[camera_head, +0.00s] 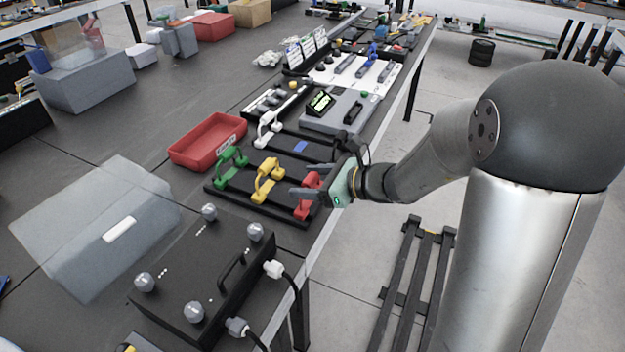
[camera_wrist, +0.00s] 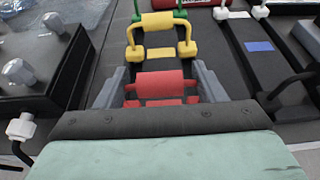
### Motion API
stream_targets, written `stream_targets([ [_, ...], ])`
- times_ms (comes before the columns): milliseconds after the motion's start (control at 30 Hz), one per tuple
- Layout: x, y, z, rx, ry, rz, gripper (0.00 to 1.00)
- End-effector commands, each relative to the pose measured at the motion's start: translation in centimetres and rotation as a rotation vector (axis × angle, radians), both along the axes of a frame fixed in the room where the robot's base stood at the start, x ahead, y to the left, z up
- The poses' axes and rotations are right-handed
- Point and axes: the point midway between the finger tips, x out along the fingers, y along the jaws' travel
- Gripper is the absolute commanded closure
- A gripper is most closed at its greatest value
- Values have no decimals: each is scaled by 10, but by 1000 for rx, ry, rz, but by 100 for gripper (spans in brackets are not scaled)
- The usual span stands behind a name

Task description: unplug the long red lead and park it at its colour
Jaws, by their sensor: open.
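The red lead (camera_head: 306,208) shows as a red bridge-shaped handle at the right end of a black strip. In the wrist view its red bar (camera_wrist: 158,82) lies crosswise between my two fingers, with more red just below it. My gripper (camera_head: 308,181) is open around the red bar; in the wrist view a finger of my gripper (camera_wrist: 156,76) stands on each side. I cannot tell whether they touch it. A yellow lead (camera_head: 267,178) and a green lead (camera_head: 231,160) of similar shape stand farther along the strip. The red lead's feet are partly hidden.
A second black strip (camera_head: 284,143) with a blue patch (camera_head: 300,147) and white and black handles lies beside the first. A red tray (camera_head: 185,158) is behind. A black box with knobs (camera_head: 187,285) and cables stands in front. The bench edge is close on the right.

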Motion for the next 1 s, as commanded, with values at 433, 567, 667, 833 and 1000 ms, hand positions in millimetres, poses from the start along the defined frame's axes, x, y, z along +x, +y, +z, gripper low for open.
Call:
stream_targets([
  [433, -28, -59, 26, -1, -3, -6, 37],
  [567, -42, -86, 37, -1, -2, -7, 37],
  [667, -52, -106, 44, -1, -2, -5, 37],
  [833, -64, -131, 54, -1, -1, -4, 37],
  [1000, -71, -144, 59, 0, -1, -2, 37],
])
